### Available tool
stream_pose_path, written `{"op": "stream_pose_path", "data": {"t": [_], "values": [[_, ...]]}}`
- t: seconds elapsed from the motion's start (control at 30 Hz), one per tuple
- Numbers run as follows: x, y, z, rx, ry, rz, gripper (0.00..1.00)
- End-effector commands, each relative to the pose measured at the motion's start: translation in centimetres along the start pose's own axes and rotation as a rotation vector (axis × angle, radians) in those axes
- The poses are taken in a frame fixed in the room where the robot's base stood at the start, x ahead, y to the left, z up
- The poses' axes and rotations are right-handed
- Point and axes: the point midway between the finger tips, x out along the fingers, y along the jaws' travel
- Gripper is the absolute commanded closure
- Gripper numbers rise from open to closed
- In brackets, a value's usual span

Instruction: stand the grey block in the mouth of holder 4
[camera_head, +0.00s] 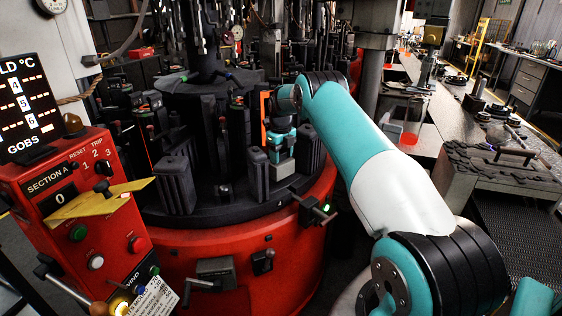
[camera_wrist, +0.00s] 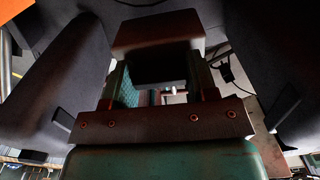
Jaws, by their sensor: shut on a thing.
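My gripper (camera_head: 282,152) hangs down among dark moulds on the round machine. It is shut on the grey block (camera_head: 284,168), which shows just below the fingers in the head view. In the wrist view the block (camera_wrist: 157,35) sits across the tips of my gripper (camera_wrist: 160,82) and looks dark grey-brown. A tall dark mould stands close on each side of it in that view.
A dark mould half (camera_head: 258,174) stands just left of the block, another (camera_head: 310,147) just right. A larger dark mould (camera_head: 175,182) stands farther left on the black table rim. A red control box (camera_head: 75,215) is at the left, a cluttered workbench (camera_head: 500,165) at the right.

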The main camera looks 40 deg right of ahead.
Motion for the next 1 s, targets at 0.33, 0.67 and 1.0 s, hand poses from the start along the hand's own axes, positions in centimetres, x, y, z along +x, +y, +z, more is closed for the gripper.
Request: {"op": "stream_pose_path", "data": {"t": [0.33, 0.67, 1.0], "values": [[2.7, 0.0, 0.1, 0.000, -0.004, -0.002, 1.00], [3.2, 0.0, 0.0, 0.000, 0.000, 0.000, 0.29], [2.9, 0.0, 0.0, 0.000, 0.000, 0.000, 0.22]]}}
